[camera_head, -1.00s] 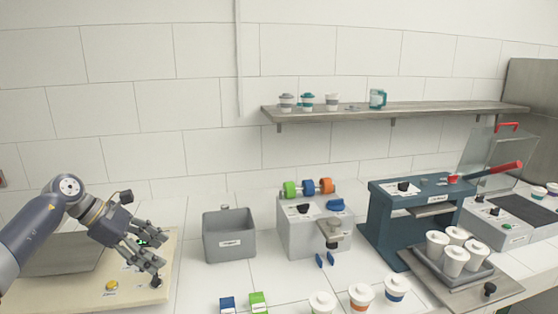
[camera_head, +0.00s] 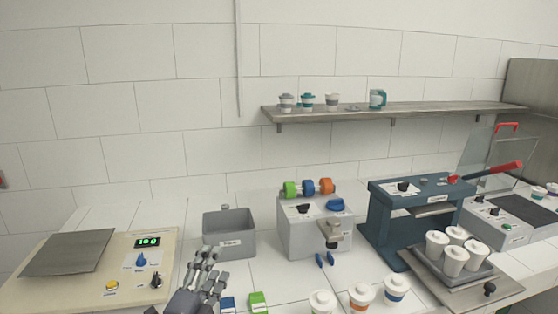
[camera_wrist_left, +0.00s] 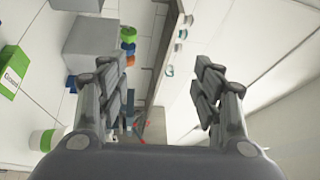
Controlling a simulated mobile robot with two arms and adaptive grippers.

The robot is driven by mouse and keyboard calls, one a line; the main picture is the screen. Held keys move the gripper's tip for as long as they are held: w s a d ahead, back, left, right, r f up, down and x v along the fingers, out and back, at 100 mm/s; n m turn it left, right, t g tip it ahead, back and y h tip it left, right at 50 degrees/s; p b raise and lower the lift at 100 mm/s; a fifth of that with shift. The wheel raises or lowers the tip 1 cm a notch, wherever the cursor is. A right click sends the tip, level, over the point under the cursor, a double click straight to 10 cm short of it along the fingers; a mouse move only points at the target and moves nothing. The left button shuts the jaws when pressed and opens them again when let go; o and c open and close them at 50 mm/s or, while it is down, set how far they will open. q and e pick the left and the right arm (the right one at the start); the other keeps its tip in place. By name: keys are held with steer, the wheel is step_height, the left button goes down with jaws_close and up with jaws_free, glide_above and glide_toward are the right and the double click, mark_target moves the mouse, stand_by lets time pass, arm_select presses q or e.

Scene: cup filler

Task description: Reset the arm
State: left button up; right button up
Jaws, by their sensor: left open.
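My left gripper (camera_head: 207,271) is at the bottom of the head view, just right of the cream scale and in front of the grey bin. Its fingers point up and are spread. In the left wrist view the two fingers (camera_wrist_left: 162,90) stand wide apart with nothing between them. The gripper holds nothing and looks clear of the things around it. My right gripper is not in view.
A cream scale (camera_head: 25,293) with a lit display (camera_head: 147,241) stands at left. A grey bin (camera_head: 229,246), a grey machine (camera_head: 300,235) and a blue press (camera_head: 380,222) stand behind. Blue and green boxes (camera_head: 258,302) and lidded cups (camera_head: 361,296) are close at right.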

arm_select(q)
steer(key=s+a+f+n+g+y, duration=0.3)
steer(key=s+f+n, duration=0.3)
steer(key=s+f, duration=0.15)
steer(key=s+a+f+n+g+y, duration=0.35)
steer(key=s+f+n, duration=0.25)
steer(key=f, duration=0.2)
steer(key=s+d+f+n+g+h, duration=0.1)
steer(key=s+f+n+g, duration=0.3)
steer(key=s, duration=0.7)
steer(key=s+f+n+g+h, duration=0.15)
steer(key=s+f+g, duration=0.3)
steer(key=s, duration=0.75)
step_height(320, 180, down, 28)
steer(key=f+g+b, duration=0.1)
steer(key=g+b, duration=0.1)
steer(key=b, duration=0.3)
steer(key=s+a+f+b, duration=0.1)
steer(key=s+f+b, duration=0.1)
steer(key=s+f, duration=0.7)
steer(key=s+a+f+g+b, duration=0.1)
steer(key=s+f+b, duration=0.2)
steer(key=s+f, duration=0.6)
step_height(320, 180, down, 4)
steer(key=shift+a+f+y, duration=0.25)
steer(key=shift+a+y, duration=0.15)
